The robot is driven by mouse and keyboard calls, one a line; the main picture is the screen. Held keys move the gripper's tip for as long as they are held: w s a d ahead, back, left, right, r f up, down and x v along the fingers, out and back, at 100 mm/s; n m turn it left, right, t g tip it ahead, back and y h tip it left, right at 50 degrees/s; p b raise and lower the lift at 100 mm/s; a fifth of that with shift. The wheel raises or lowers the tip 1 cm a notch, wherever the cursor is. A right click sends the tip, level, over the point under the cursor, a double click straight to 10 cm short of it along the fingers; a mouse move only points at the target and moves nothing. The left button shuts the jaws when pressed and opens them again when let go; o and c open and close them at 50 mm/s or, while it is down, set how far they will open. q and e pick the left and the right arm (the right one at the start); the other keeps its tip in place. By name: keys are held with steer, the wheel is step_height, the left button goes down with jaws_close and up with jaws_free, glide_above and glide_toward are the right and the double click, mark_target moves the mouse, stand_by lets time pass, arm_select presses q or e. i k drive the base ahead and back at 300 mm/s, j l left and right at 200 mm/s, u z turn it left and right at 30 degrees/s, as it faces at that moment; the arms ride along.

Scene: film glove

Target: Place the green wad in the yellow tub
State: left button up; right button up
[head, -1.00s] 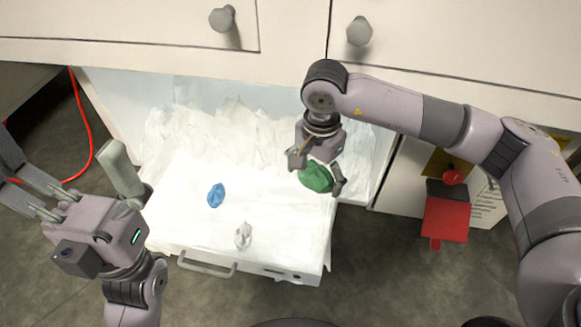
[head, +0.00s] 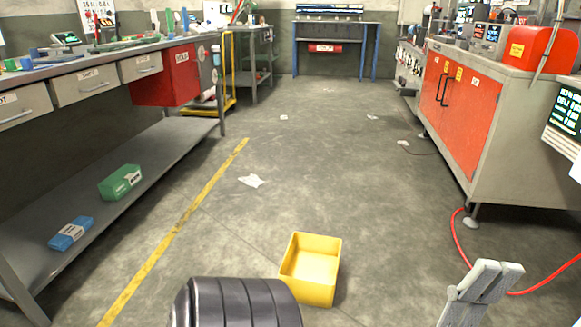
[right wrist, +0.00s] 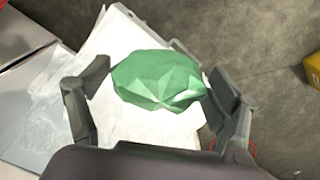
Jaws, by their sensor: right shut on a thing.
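The yellow tub (head: 326,292) stands upright on the floor, low in the middle of the head view; its open top shows a bare pale yellow inside. The faceted green wad (right wrist: 158,78) is between the fingers of my right gripper (right wrist: 158,98) in the right wrist view. This gripper is shut on it and holds it over white crumpled sheeting.
A long bench (head: 98,62) with a lower shelf runs along the left. A grey and red cabinet (head: 470,115) stands right, with a red hose (head: 462,245) near it. White scraps (head: 251,181) lie on the floor. Floor around the tub is clear. A yellow corner (right wrist: 313,70) edges the wrist view.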

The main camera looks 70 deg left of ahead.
mark_target(304, 272)
steer(key=j+u, duration=0.1)
steer(key=j, duration=0.4)
steer(key=j+u, duration=0.1)
steer(key=j, duration=0.4)
steer(key=j+u, duration=0.1)
steer(key=j, duration=0.4)
steer(key=j+u, duration=0.1)
steer(key=j, duration=0.4)
steer(key=i+j+u, duration=0.1)
steer(key=j, duration=0.35)
steer(key=i+j+u, duration=0.1)
steer(key=j, duration=0.4)
steer(key=i+j+u, duration=0.1)
steer(key=j, duration=0.4)
steer(key=i+j+u, duration=0.1)
steer(key=j, duration=0.35)
